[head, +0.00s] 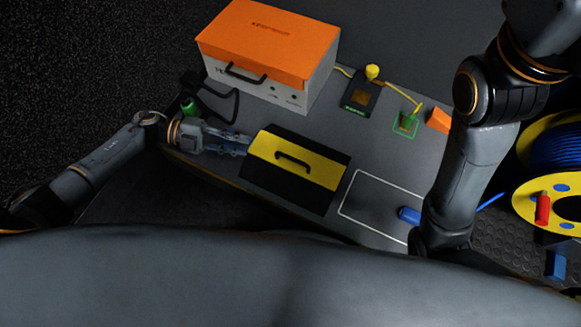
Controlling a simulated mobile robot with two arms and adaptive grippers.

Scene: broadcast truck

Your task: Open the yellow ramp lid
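The yellow ramp lid (316,167) is a flat yellow panel with a black handle (292,161), on a black ramp body (280,188) in the middle of the bench. The lid looks closed. My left gripper (246,142) comes in from the left, and its fingertips are close to the lid's left edge. I cannot tell whether they touch it. The fingers look spread a little apart with nothing seen between them. My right arm comes down at the right of the bench; its gripper is hidden from view.
An orange-lidded white case (268,55) stands behind the ramp. A black box with a yellow knob (372,72), a green-outlined square (405,123) and an orange wedge (438,120) are at the back right. A white outlined area (372,200) holds a blue object (409,215). A yellow cable reel (543,190) stands right.

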